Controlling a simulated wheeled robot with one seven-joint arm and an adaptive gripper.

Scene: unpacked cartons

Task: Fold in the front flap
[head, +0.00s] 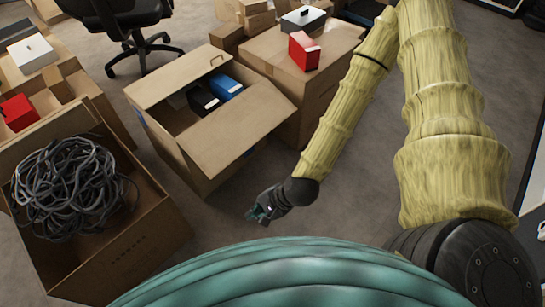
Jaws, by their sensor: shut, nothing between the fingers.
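An open carton (190,163) stands on the floor left of the middle of the head view. Black and blue box-like items (229,84) lie inside it. Its front flap (236,124) is folded outward on the side towards me, and its free corner points right. My gripper (260,213) is low, in front of and below the flap in the picture, apart from the carton. Its fingers are shut and empty. The lower part of the carton's front is partly hidden under the flap.
A carton (135,255) of tangled black cables (70,188) stands at the left. A closed carton (290,92) with a red box (304,51) stands behind right. An office chair (140,45) is at the back. Bare floor (330,220) lies around my gripper.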

